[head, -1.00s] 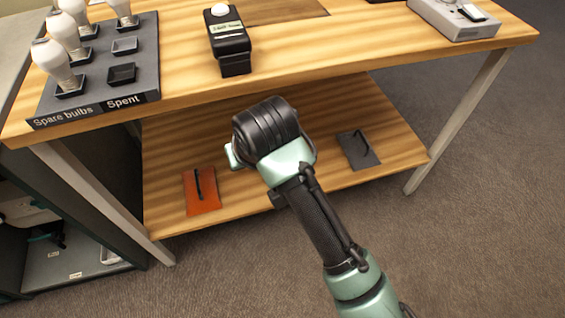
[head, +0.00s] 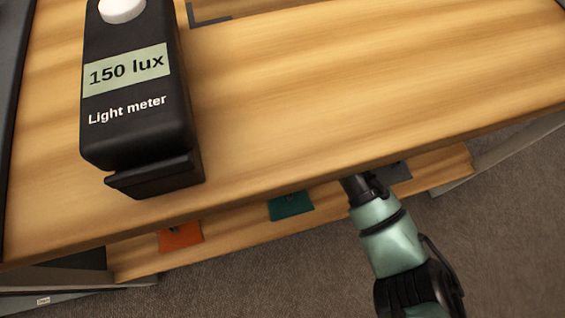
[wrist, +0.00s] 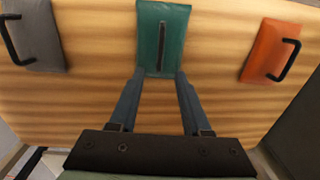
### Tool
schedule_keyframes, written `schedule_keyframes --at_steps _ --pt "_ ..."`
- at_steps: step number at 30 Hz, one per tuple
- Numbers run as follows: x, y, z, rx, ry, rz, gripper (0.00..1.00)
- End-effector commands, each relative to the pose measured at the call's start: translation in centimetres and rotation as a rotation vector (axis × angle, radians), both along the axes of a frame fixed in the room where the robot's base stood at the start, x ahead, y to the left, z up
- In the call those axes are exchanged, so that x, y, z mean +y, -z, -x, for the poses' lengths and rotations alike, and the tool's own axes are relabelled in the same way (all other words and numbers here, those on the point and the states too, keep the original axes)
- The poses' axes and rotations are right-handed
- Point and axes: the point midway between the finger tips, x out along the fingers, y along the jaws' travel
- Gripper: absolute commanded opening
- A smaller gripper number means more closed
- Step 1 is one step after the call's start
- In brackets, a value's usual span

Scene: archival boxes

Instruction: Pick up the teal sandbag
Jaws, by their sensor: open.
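The teal sandbag (wrist: 153,48) lies flat on the lower wooden shelf, with a dark strap or handle along its middle. In the wrist view it is at the top centre, just beyond my gripper's fingertips (wrist: 158,74). My gripper is open and empty, its two fingers pointing at the near end of the sandbag, one towards each side. Whether the fingertips touch it I cannot tell. In the head view the teal sandbag (head: 290,205) shows partly under the tabletop edge, left of my arm; the gripper itself is hidden there under the tabletop.
On the lower shelf, an orange sandbag (wrist: 270,52) and a grey sandbag (wrist: 35,38) with black handles flank the teal one, with bare wood between. The tabletop (head: 370,110) overhangs the shelf. A light meter (head: 140,95) reading 150 lux stands near its front edge.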

Motion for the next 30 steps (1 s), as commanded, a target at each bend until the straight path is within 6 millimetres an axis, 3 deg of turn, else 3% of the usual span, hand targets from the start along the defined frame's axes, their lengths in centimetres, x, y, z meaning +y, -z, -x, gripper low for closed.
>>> schedule_keyframes --at_steps 1,7,20,30 --pt "0.0 1.5 0.0 0.002 0.001 0.002 0.48" --pt "0.1 5.3 0.1 0.001 0.000 0.001 0.48" --pt "0.3 7.9 0.0 -0.001 0.000 0.001 0.48" --pt "0.4 11.8 -0.2 -0.001 0.001 0.001 0.48"
